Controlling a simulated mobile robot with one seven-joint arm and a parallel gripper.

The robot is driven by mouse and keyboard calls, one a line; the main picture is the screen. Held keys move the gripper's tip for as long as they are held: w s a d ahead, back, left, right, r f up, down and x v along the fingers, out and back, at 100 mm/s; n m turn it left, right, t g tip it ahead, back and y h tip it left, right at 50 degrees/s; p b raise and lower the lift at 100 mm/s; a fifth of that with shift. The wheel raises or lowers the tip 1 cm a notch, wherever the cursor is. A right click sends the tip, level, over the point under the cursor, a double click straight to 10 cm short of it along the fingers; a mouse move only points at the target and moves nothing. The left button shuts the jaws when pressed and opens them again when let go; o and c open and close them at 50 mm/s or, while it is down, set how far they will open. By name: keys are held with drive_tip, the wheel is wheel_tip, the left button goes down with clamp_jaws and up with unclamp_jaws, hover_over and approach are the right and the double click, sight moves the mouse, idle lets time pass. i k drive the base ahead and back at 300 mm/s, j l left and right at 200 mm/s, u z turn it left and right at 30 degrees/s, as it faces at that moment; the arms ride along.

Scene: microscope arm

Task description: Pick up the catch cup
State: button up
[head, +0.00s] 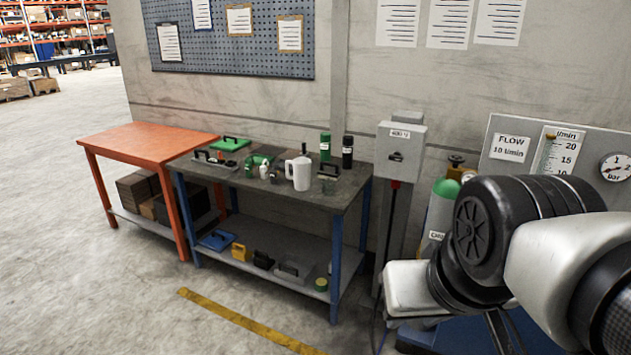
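A white cup-like jug with a handle on its left (300,173) stands upright on the dark top of the blue-legged workbench (335,202). It is the only thing in the head view that looks like a cup, but I cannot tell for certain that it is the catch cup. My arm fills the lower right of the head view, well apart from the bench.
Beside the jug are a green tool (262,160), a green bottle (325,147) and a black bottle (347,152). An orange table (140,143) adjoins the bench on the left. A grey switch box (400,150) and gas cylinder (440,210) stand right.

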sight(328, 188)
drive_tip(key=i+j+u, duration=0.1)
drive_tip(key=i, duration=1.3)
drive_tip(key=i+j+u, duration=0.1)
drive_tip(key=i, duration=1.3)
drive_tip(key=j, duration=0.1)
